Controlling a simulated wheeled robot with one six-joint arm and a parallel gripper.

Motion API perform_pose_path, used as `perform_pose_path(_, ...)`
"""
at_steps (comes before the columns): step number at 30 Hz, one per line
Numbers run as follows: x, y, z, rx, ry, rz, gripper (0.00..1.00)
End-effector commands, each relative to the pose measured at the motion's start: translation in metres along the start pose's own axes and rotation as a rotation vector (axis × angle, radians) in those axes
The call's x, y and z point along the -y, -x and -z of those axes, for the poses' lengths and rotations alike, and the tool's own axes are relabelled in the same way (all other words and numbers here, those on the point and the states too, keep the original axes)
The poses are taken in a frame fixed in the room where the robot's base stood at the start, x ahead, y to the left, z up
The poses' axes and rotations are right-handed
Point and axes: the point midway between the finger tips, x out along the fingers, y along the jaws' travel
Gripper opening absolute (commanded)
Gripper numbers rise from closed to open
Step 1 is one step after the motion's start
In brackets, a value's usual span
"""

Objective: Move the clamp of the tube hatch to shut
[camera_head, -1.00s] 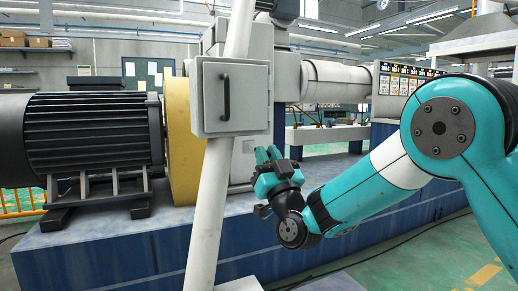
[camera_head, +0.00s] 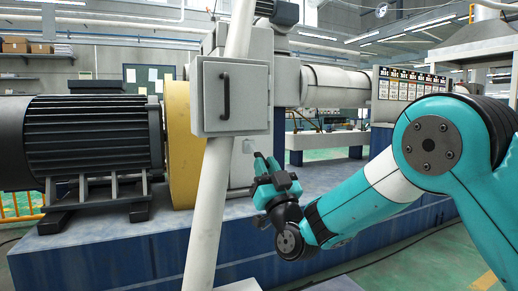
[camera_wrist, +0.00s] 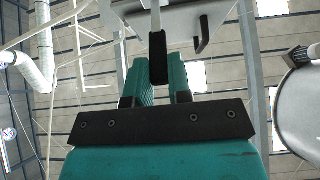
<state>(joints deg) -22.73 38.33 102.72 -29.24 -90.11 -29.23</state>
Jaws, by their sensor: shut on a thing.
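In the wrist view the two teal fingers of my gripper (camera_wrist: 161,75) stand on either side of a black grip (camera_wrist: 157,45), closed on it. The grip sits on a thin grey rod that runs up out of the frame; it appears to be the clamp's handle. In the head view my gripper (camera_head: 267,172) points up, just right of the white slanted tube and below the grey box. The clamp cannot be made out there, and I cannot tell its position relative to shut.
A motor (camera_head: 95,135) and yellow guard (camera_head: 185,145) stand further left on a blue base (camera_head: 110,255).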

Motion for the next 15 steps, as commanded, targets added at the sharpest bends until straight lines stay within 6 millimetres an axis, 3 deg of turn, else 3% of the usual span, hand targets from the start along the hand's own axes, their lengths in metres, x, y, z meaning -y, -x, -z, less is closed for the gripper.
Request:
perform_pose_path(7, 0.0, 0.006, -0.021, 0.007, 0.0, 0.001, 0.0)
perform_pose_path(15, 0.0, 0.006, -0.024, 0.007, 0.001, 0.001, 0.0)
